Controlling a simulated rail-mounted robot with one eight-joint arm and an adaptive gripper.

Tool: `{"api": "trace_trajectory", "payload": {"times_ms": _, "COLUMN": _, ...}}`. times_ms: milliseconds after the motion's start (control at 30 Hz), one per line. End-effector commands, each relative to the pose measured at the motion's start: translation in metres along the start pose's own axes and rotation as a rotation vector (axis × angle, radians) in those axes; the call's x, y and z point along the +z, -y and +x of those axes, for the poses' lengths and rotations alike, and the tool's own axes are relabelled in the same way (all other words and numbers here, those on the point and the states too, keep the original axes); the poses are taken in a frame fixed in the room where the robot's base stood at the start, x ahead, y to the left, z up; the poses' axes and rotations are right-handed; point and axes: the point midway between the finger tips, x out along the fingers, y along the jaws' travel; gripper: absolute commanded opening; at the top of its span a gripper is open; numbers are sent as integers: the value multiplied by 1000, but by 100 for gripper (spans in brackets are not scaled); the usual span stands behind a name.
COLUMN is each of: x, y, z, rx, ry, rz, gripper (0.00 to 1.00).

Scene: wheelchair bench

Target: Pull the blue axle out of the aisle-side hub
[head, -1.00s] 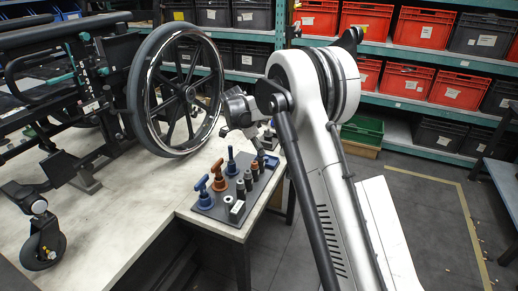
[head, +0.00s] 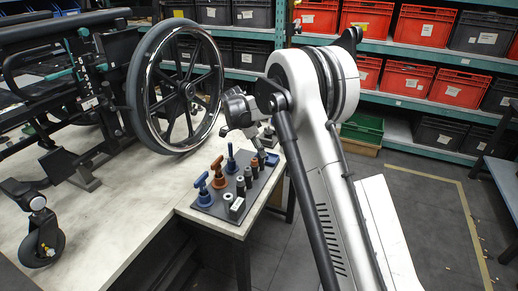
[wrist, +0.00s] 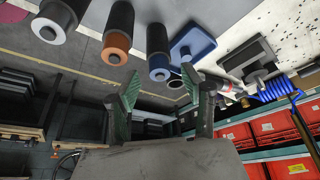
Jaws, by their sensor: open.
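The wheelchair's near large wheel (head: 178,88) stands at the bench edge, with its dark hub (head: 189,90) at the centre of the spokes. I cannot make out a blue axle in the hub at this size. My gripper (head: 258,142) is right of and below the wheel, over the far end of the tool board (head: 209,210). In the wrist view my gripper (wrist: 160,85) is open, its two green-faced fingers apart with nothing between them. Dark cylinders with a white end (wrist: 47,29), an orange end (wrist: 115,49) and a blue end (wrist: 159,68) show beyond the fingers.
Blue (head: 203,190) and orange (head: 218,174) T-handled tools stand on the board among several short cylinders. A caster (head: 42,240) is at the left. Shelves of red (head: 398,75) and black bins line the back.

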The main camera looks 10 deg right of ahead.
Motion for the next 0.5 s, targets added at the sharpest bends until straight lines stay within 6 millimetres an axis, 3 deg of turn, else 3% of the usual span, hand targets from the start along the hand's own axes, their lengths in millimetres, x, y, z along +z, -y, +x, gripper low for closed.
{"api": "trace_trajectory", "payload": {"times_ms": 167, "x": 0, "y": 0, "z": -13, "rx": 0, "ry": 0, "rz": -1, "gripper": 43}}
{"api": "trace_trajectory", "payload": {"times_ms": 500, "x": 0, "y": 0, "z": -78, "rx": 0, "ry": 0, "rz": -1, "gripper": 43}}
